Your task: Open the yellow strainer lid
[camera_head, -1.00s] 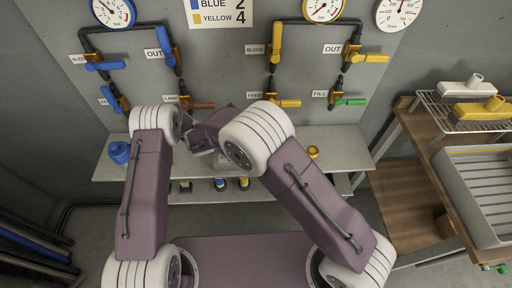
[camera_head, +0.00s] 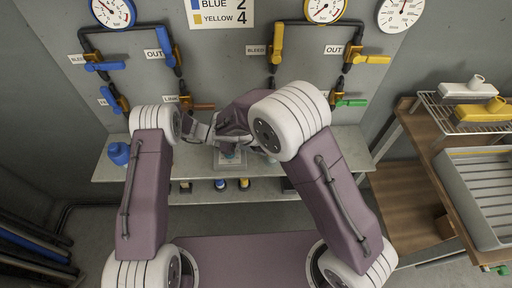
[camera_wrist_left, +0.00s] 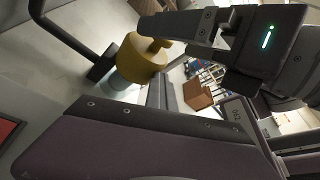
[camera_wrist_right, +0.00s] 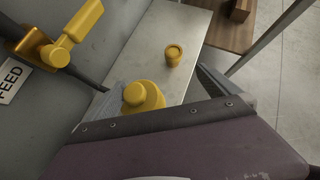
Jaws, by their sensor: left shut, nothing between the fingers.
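The yellow strainer lid (camera_wrist_right: 143,96), round with a raised knob, sits in the right wrist view at the bench's wall side. It also shows in the left wrist view (camera_wrist_left: 140,58), on a pale translucent body. My right gripper (camera_wrist_right: 152,78) is open, with one finger on each side of the lid; I cannot tell whether they touch it. Its housing with a green light shows in the left wrist view. My left gripper (camera_wrist_left: 162,88) is shut and empty, a little apart from the lid. In the head view my right arm hides the lid.
A blue container (camera_head: 119,153) stands at the bench's left. Pipes with blue and yellow valve handles (camera_head: 277,43) line the wall behind.

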